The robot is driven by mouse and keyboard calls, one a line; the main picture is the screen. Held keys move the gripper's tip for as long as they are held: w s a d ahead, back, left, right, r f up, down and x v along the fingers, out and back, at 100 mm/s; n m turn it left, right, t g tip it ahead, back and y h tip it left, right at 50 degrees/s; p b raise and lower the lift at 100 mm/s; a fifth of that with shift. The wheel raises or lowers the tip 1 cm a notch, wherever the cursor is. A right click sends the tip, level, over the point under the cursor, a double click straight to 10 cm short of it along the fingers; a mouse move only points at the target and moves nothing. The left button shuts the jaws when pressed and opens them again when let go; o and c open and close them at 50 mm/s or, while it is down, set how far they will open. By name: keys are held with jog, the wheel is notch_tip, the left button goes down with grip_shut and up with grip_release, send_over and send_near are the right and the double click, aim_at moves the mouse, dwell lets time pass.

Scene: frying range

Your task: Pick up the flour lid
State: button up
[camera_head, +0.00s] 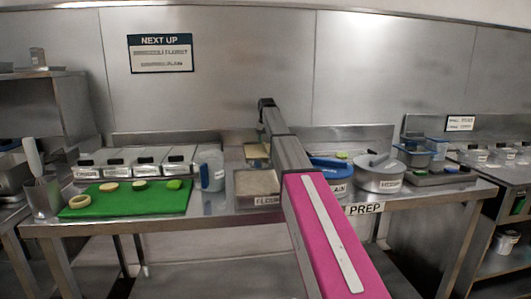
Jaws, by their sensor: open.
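The flour container (257,185) is a rectangular metal pan with a FLOUR label on its front, standing near the middle of the counter, just left of my pink and grey arm. Its top shows as a flat beige-grey surface; I cannot tell whether this is flour or a lid. No separate lid marked for flour can be made out. My arm rises from the bottom right, passes to the right of the pan and ends in a dark part above the counter's back. No gripper fingers show, and the arm hides part of the counter.
A green board (125,201) with several round pieces lies left on the counter (215,211). A blue-topped vessel (330,163) and a lidded metal pot (379,177) stand right of my arm.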

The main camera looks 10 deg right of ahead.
notch_tip(320, 180, down, 3)
jog(key=shift+w+r, duration=0.1)
jog(key=shift+w, duration=0.05)
grip_shut()
jog(key=shift+r, duration=0.1)
